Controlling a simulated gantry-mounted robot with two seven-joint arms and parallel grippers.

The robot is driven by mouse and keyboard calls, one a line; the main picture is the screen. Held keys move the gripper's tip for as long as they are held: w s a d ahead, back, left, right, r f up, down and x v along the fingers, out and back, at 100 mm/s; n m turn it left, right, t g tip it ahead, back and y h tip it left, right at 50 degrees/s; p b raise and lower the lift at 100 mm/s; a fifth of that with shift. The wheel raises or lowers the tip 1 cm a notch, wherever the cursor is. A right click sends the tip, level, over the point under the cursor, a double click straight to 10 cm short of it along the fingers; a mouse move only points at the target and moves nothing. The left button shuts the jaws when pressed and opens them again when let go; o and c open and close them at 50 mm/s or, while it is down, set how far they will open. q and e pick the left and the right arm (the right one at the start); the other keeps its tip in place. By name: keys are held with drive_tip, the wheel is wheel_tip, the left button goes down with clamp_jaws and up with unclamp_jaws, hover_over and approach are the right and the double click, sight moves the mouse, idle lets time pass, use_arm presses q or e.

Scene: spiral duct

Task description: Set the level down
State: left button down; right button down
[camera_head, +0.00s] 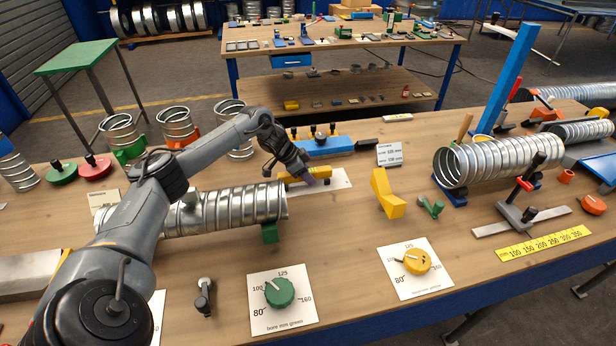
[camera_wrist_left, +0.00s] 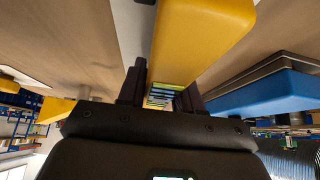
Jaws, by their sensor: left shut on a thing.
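The level is a yellow bar (camera_head: 318,173) over a white sheet (camera_head: 338,184) in the middle of the bench. My left gripper (camera_head: 302,174) is at the level from the left and shut on it. In the left wrist view, the yellow level (camera_wrist_left: 202,38) runs up the picture from between the two dark fingers (camera_wrist_left: 162,90). I cannot tell whether its underside touches the sheet. The fingers hide part of it. My right gripper is not in view.
A yellow angled block (camera_head: 386,194) stands to the right. Bare wood lies in front (camera_head: 335,232).

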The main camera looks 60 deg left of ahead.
use_arm(q)
drive_tip(key=shift+f, duration=0.1)
drive_tip(key=c, duration=0.8)
unclamp_jaws()
drive_tip(key=shift+f, duration=0.15)
drive_tip(key=shift+o, duration=0.2)
drive_tip(key=v, duration=1.1)
drive_tip(key=shift+a, duration=0.1)
drive_tip(key=shift+s+r, duration=0.25)
drive_tip(key=shift+r, duration=0.35)
drive_tip(key=shift+r, duration=0.1)
